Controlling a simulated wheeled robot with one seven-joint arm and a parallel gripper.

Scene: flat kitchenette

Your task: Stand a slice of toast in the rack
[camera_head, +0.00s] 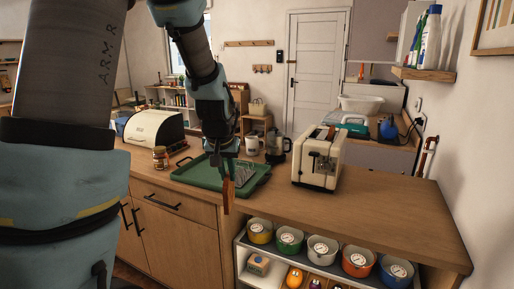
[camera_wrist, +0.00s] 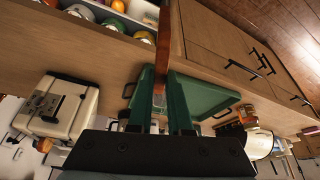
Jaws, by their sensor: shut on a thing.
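My gripper (camera_head: 226,172) is shut on a brown slice of toast (camera_head: 227,195), seen nearly edge-on and hanging downward near the counter's front edge. In the wrist view the toast (camera_wrist: 163,45) extends from between the two green fingers (camera_wrist: 164,95). The metal toast rack (camera_head: 243,174) stands on the green tray (camera_head: 190,178), just right of my gripper and the toast. In the wrist view the fingers largely hide the rack. The cream toaster (camera_head: 312,168) stands to the right, with a brown slice (camera_head: 330,133) showing at its top.
A jar (camera_head: 160,160) and a cream bread bin (camera_head: 154,130) stand left of the tray. A mug (camera_head: 252,145) and a dark coffee pot (camera_head: 274,147) stand behind it. The wooden counter (camera_head: 390,208) right of the toaster is clear. Colored canisters (camera_head: 322,249) sit on the shelf below.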

